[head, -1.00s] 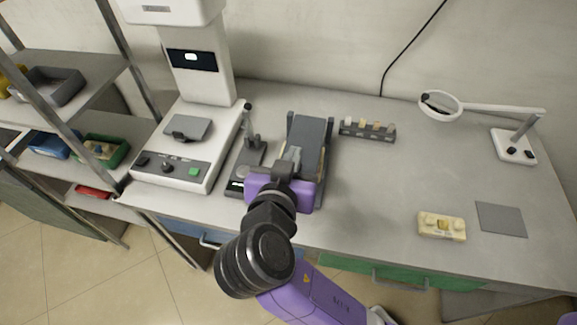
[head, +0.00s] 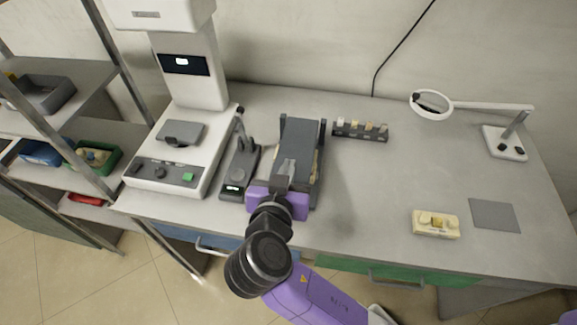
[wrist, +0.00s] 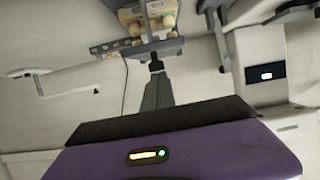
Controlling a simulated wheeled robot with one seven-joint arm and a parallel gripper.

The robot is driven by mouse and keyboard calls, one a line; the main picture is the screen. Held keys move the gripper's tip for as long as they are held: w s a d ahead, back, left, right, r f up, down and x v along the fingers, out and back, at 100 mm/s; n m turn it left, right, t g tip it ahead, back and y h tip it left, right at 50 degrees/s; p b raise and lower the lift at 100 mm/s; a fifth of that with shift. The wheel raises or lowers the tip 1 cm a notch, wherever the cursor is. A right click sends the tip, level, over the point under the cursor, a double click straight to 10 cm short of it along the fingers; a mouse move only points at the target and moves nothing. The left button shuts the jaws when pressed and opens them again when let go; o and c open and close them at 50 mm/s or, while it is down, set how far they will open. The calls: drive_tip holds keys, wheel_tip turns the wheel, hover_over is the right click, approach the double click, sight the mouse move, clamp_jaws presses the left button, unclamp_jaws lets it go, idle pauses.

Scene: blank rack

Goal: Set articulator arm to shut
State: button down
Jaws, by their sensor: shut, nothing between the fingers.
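The dark grey hinged device that I take for the articulator (head: 300,136) stands near the middle of the bench in the head view. Its broad plate slopes up toward the back, and tan material shows along its right side. My gripper (head: 287,170) is shut and empty, over the front part of this device. My purple wrist hides the device's front end, and I cannot tell whether the fingers touch it.
A small dark device with a thin post (head: 238,172) stands close on the left, beside a white machine (head: 165,175). A rack of blanks (head: 360,133) sits behind right. A magnifier lamp (head: 503,143), tan block (head: 435,224) and grey mat (head: 494,215) are at right. The bench between is clear.

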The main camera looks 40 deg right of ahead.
drive_tip(key=shift+s+a+f+b, duration=0.15)
drive_tip(key=shift+f+b, duration=0.2)
drive_tip(key=shift+f, duration=0.25)
drive_tip(key=shift+s+a+f+b, duration=0.1)
drive_tip(key=shift+f+b, duration=0.2)
drive_tip(key=shift+f, duration=0.4)
drive_tip(key=r+v, duration=0.1)
drive_tip(key=v, duration=0.7)
drive_tip(key=shift+w+b, duration=0.15)
drive_tip(key=shift+b, duration=0.25)
drive_tip(key=shift+w+d, duration=0.1)
drive_tip(key=shift+d, duration=0.05)
